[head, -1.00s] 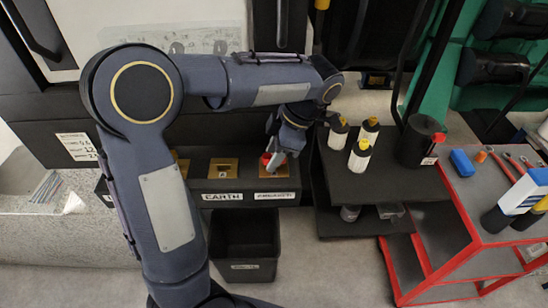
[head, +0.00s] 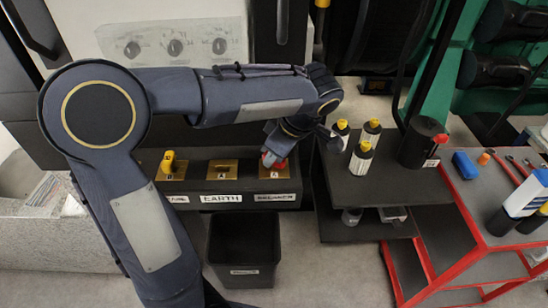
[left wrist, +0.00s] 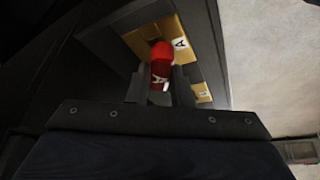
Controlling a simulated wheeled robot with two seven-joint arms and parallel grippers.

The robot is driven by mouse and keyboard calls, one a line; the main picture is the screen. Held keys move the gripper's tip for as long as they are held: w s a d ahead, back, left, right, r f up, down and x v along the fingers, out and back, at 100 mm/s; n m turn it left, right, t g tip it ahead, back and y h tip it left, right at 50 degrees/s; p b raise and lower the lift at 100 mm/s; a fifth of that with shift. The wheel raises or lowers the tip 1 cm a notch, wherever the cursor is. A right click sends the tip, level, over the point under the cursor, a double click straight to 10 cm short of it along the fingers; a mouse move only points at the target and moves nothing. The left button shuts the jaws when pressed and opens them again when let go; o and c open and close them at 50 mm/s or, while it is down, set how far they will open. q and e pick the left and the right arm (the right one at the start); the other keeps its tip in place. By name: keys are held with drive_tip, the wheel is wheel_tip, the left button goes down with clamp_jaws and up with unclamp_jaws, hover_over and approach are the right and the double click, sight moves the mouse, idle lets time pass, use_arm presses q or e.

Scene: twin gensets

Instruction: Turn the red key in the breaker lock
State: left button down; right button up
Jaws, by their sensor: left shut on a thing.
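The red key (head: 268,160) stands in the breaker lock (head: 277,172), a brass plate marked A above the "BREAKER" label. My left gripper (head: 274,156) reaches down over this lock and is shut on the red key. In the left wrist view the red key (left wrist: 160,66), with a letter A on it, sits between the fingers (left wrist: 158,84) in front of the brass plate (left wrist: 182,42). The fingers hide part of the key. My right gripper is not in view.
Left of the breaker lock are the earth lock (head: 222,170) and a lock with a yellow key (head: 168,161). A black bin (head: 243,245) stands below. A dark shelf (head: 345,190) with yellow-capped bottles (head: 361,157) and a red-framed cart (head: 470,215) are to the right.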

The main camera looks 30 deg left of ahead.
use_arm(q)
drive_tip(key=m+t, duration=0.1)
drive_tip(key=m, duration=0.2)
drive_tip(key=m+t+b, duration=0.1)
drive_tip(key=m, duration=0.1)
drive_tip(key=shift+f+m+h+b, duration=0.15)
drive_tip(key=shift+m+h+b, duration=0.15)
drive_tip(key=shift+m, duration=0.1)
drive_tip(key=m+t, duration=0.1)
drive_tip(key=m, duration=0.2)
drive_tip(key=shift+h, duration=0.4)
drive_tip(key=m+t+h, duration=0.1)
drive_tip(key=m, duration=0.2)
drive_tip(key=c, duration=1.2)
unclamp_jaws()
drive_tip(key=shift+r, duration=0.25)
